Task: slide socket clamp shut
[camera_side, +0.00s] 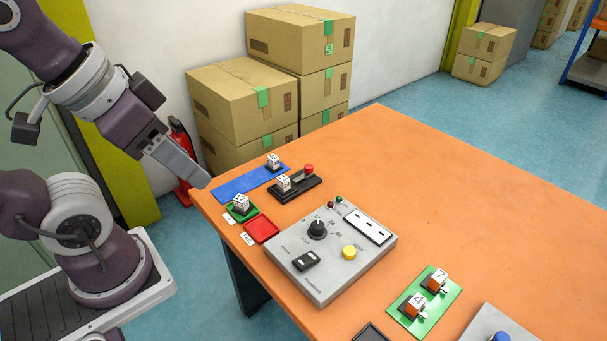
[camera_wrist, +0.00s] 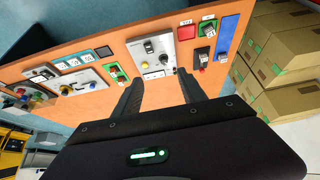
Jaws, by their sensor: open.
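A black fixture (camera_side: 295,188) with a white marked block and a red knob on it lies near the far left edge of the orange table. It looks like the socket clamp, but I cannot tell whether its slide is open or shut. In the wrist view it is a small dark piece (camera_wrist: 201,57) beyond the right fingertip. My gripper (camera_side: 203,180) is above the table's left corner, apart from the fixture. In the wrist view my gripper (camera_wrist: 160,82) is open, with nothing between its fingers.
A blue strip (camera_side: 238,184), a green pad (camera_side: 240,214) and a red tray (camera_side: 262,230) lie around the fixture. A grey control box (camera_side: 325,270) stands to the right. A green plate (camera_side: 447,294) is further right. The table's far right is clear. Cardboard boxes (camera_side: 240,105) stand behind.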

